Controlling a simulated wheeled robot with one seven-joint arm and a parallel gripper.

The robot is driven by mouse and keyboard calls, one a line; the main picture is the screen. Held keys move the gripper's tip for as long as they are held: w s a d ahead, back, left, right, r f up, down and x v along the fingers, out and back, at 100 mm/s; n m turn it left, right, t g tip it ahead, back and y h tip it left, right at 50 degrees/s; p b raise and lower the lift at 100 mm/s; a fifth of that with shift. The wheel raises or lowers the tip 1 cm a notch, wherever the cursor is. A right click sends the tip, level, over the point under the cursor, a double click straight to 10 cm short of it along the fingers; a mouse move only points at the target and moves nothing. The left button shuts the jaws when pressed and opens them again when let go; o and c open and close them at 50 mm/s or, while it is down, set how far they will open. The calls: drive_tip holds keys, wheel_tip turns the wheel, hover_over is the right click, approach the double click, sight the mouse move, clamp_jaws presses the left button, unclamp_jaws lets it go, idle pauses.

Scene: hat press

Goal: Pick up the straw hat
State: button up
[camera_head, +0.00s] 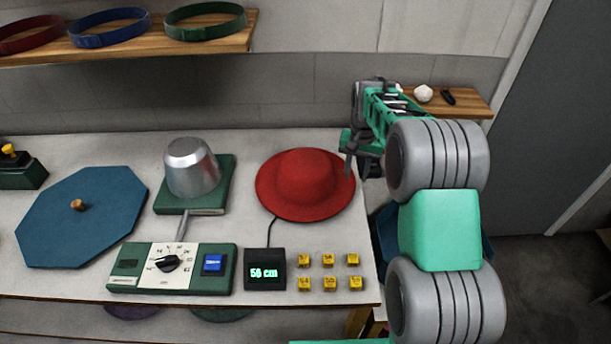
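A red wide-brimmed hat (304,180) lies crown up on the white table, right of centre; it is the only hat clearly in view, and I cannot tell its material. My gripper (360,168) is at the right edge of its brim, pointing down. One finger shows in front of the brim edge and the other just outside it, with a small gap between them. The gripper looks open. I cannot tell whether a finger touches the brim. My arm comes in from the right.
A metal hat block (191,168) on a green base, a blue octagonal board (82,217), a green dial panel (172,268), a "56 cm" display (264,269) and several yellow blocks (328,261) crowd the table (60,165). Bands lie on the shelf (150,40) above.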

sight(354, 188)
wheel_tip(354, 188, down, 6)
drive_tip(key=shift+r+p, duration=0.15)
drive_tip(key=shift+p, duration=0.8)
clamp_jaws()
